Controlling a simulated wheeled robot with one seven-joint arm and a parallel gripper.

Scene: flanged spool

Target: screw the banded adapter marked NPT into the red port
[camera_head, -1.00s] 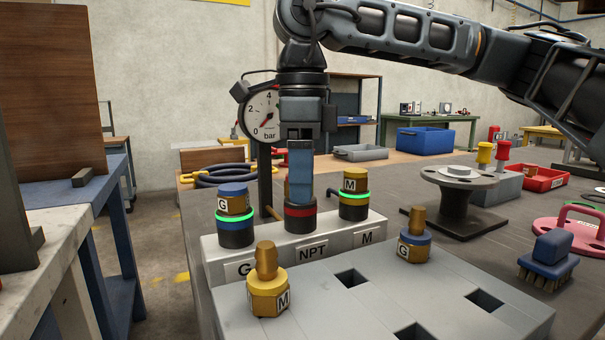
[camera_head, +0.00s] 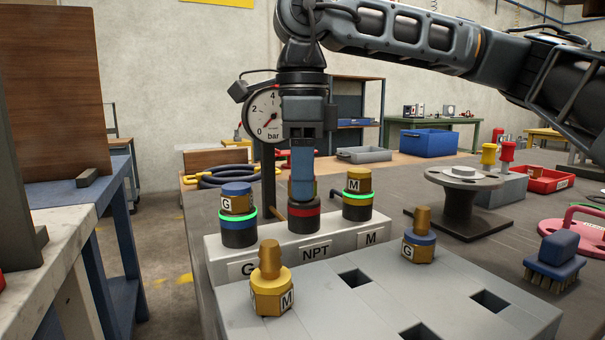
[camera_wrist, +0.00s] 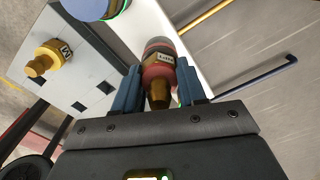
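The NPT adapter (camera_wrist: 160,59) is brass, with a red band and a stem pointing up toward the palm in the wrist view. My gripper (camera_head: 303,196) is over the middle port, its blue fingers pointing down. In the wrist view my gripper (camera_wrist: 160,70) has one finger on each side of the red band, with no clear gap there; it looks shut on the adapter. The red port (camera_head: 303,214) is a black cylinder with a red ring, directly below. In the head view a finger hides most of the adapter, so its seating depth cannot be told.
The G port (camera_head: 239,236) and M port (camera_head: 357,211) beside it hold adapters and glow green. Loose M (camera_head: 270,290) and G (camera_head: 419,245) adapters stand on the grey holed block (camera_head: 390,312) in front. A pressure gauge (camera_head: 264,113) rises close behind my gripper.

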